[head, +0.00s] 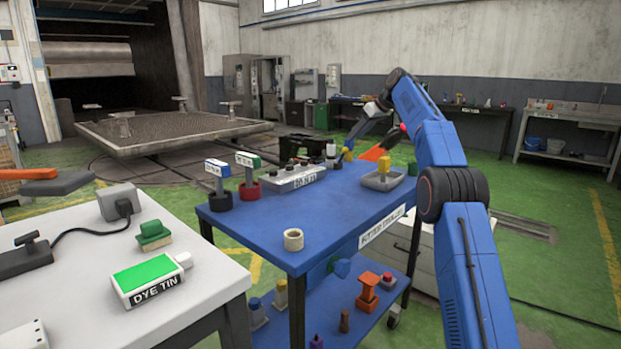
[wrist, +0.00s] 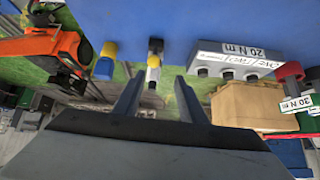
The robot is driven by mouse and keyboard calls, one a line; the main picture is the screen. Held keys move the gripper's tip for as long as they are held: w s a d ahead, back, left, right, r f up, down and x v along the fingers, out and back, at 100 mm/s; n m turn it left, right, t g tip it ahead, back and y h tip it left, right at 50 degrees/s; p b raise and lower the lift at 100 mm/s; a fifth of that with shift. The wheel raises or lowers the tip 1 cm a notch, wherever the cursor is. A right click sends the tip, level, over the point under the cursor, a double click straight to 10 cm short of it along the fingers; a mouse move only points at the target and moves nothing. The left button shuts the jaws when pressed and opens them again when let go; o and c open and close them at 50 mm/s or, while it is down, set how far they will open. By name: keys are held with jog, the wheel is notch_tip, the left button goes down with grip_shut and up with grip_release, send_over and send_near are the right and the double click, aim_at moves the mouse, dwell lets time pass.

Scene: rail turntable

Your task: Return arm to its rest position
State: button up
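My gripper (wrist: 157,90) is open in the wrist view, its two dark fingers well apart and no thing visibly clasped between them. A small yellow, white and black item (wrist: 154,62) shows beyond the gap; I cannot tell its distance. In the head view my blue arm (head: 432,135) rises at the right and bends down to the left, with its end over the far edge of the blue trolley (head: 335,220). The fingertips are too small to make out there.
A grey block labelled 20 N m (head: 293,181), two red and black ringed stands, a grey tray (head: 383,181) and a cream cup (head: 293,240) stand on the trolley. A white table (head: 205,290) with a green-topped dye tin (head: 147,281) is at the left. Green floor lies right.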

jog(key=s+r+m+h, duration=0.1)
jog(key=s+r+m, duration=0.15)
jog(key=s, duration=0.65)
jog(key=s+r+m+h, duration=0.1)
jog(key=s+r, duration=0.2)
jog(key=s, duration=0.6)
jog(key=s+f+m+h, duration=0.1)
jog(key=s+f, duration=0.1)
jog(key=s, duration=0.8)
jog(key=s+f+m, duration=0.1)
jog(key=s+f, duration=0.1)
jog(key=s, duration=0.8)
jog(key=s+d+f+m+h, duration=0.1)
jog(key=s+f, duration=0.8)
jog(key=s, duration=0.3)
jog(key=s+d+f+m+h, duration=0.1)
jog(key=s+d+f, duration=0.1)
jog(key=s+f, duration=0.7)
jog(key=s+d+f+m+g, duration=0.1)
jog(key=s+f, duration=0.8)
jog(key=s, duration=0.8)
jog(key=shift+d+h, duration=0.15)
jog(key=shift+h, duration=0.25)
jog(key=shift+w+r, duration=0.1)
jog(key=shift+r, duration=0.1)
